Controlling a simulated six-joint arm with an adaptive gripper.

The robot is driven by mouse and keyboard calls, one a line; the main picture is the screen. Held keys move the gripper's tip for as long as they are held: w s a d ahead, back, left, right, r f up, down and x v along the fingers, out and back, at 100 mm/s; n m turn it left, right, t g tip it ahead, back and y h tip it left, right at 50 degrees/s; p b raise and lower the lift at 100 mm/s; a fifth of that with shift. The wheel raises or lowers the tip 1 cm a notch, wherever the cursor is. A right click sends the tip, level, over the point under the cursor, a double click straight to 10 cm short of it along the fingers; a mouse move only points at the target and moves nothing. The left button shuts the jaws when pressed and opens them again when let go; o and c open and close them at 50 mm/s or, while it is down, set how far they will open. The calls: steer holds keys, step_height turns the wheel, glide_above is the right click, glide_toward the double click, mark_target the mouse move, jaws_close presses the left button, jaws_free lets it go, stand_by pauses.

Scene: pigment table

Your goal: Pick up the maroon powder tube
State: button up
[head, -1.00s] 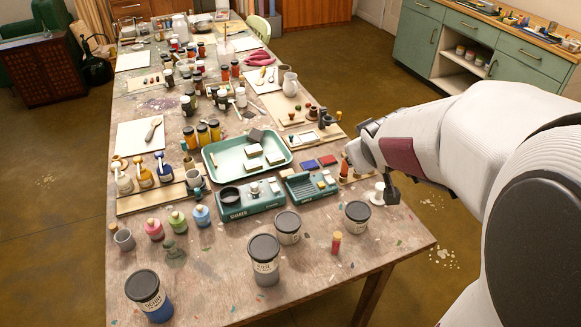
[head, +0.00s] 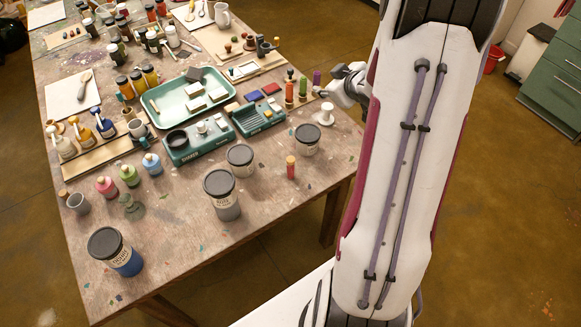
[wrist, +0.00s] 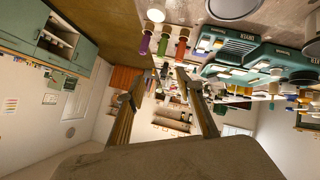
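A small maroon-red tube with a cork-coloured top (head: 291,168) stands upright and alone near the table's front right edge in the head view. I cannot make it out in the wrist view. My gripper (head: 345,86) is beyond the table's right side in the head view, above and right of the tube and apart from it. In the wrist view its two fingers (wrist: 158,82) are spread with nothing between them.
A rack with orange (head: 289,90), green (head: 303,88) and purple (head: 316,80) tubes is close to my gripper. A white knob-topped piece (head: 326,114) stands nearby. Dark-lidded jars (head: 307,140), (head: 240,160), (head: 222,195) surround the maroon tube's left and back sides.

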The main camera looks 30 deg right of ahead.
mark_target(291, 164)
steer(key=s+f+t+y, duration=0.1)
steer(key=s+f, duration=0.1)
steer(key=f, duration=0.2)
steer(key=s+f+t+y, duration=0.1)
steer(key=s+f+y, duration=0.1)
steer(key=f, duration=0.3)
steer(key=s+d+f+t+y, duration=0.1)
steer(key=s+f+y, duration=0.1)
steer(key=f, duration=0.3)
steer(key=shift+s+t, duration=0.4)
steer(key=shift+s, duration=0.15)
steer(key=s+a+y, duration=0.1)
steer(key=s+a+f+t+y, duration=0.1)
steer(key=a, duration=0.1)
steer(key=shift+s+f+n, duration=0.1)
steer(key=shift+f+n, duration=0.05)
steer(key=shift+n, duration=0.15)
steer(key=s+a+n+y, duration=0.1)
steer(key=a+y, duration=0.1)
steer(key=a, duration=0.1)
steer(key=s+a+n+g+y, duration=0.1)
steer(key=s+a+n+y, duration=0.1)
steer(key=a+y, duration=0.1)
steer(key=s+a+n+y, duration=0.1)
steer(key=a+y, duration=0.1)
steer(key=a, duration=0.2)
steer(key=shift+s+a+r, duration=0.1)
steer(key=shift+s+r, duration=0.1)
steer(key=shift+x, duration=1.3)
